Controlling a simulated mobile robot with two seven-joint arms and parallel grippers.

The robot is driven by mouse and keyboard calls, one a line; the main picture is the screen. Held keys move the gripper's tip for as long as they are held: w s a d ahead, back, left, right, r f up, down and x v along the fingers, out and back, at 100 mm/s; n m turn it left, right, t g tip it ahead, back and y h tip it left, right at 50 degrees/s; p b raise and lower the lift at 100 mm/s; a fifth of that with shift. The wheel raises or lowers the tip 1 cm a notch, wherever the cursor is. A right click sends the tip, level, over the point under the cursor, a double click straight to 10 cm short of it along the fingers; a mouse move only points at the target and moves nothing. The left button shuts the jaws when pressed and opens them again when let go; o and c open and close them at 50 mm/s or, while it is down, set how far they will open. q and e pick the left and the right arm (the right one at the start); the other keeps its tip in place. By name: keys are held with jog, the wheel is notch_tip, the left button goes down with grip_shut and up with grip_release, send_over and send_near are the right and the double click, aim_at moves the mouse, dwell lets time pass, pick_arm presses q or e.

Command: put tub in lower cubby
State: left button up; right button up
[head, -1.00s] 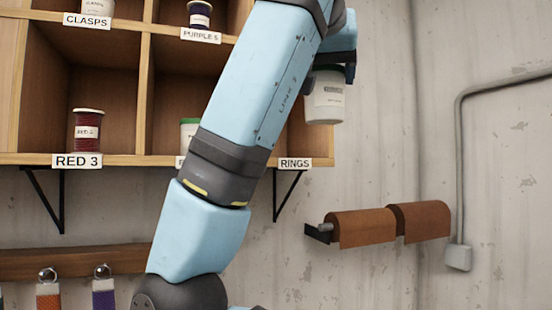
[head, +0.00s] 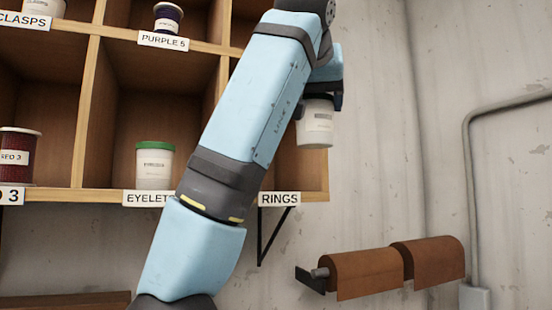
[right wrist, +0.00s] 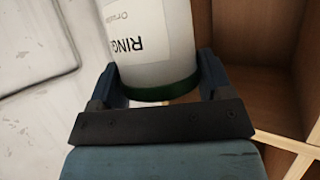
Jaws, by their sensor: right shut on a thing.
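My right gripper (head: 324,88) is shut on a white tub (head: 315,128) and holds it in the air. In the head view the tub is at the right edge of the shelf unit, overlapping the lower RINGS cubby (head: 296,178). In the right wrist view the tub (right wrist: 155,45) sits between the two fingers of the gripper (right wrist: 155,82), with its RINGS lettering upside down and its green lid towards the palm. My arm hides much of the RINGS cubby; its visible part looks empty. My left gripper is not in view.
A green-lidded tub (head: 154,165) stands in the neighbouring EYELETS cubby. A red spool (head: 19,158) is further left, and a purple spool (head: 168,18) is above. Brown rolls (head: 365,272) hang on the wall at the lower right.

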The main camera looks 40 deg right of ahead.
jog(key=w+d+p, duration=0.2)
jog(key=w+d, duration=0.1)
jog(key=w, duration=1)
jog(key=f, duration=0.6)
jog(key=shift+w+d, duration=0.2)
jog(key=shift+w, duration=0.15)
jog(key=shift+w+d+f+p, duration=0.1)
jog(key=shift+w+f+p, duration=0.15)
jog(key=shift+f+p, duration=0.25)
jog(key=shift+s+f, duration=0.1)
jog(key=shift+f, duration=0.05)
jog(key=o, duration=0.7)
jog(key=shift+f, duration=0.1)
jog(key=shift+o, duration=0.8)
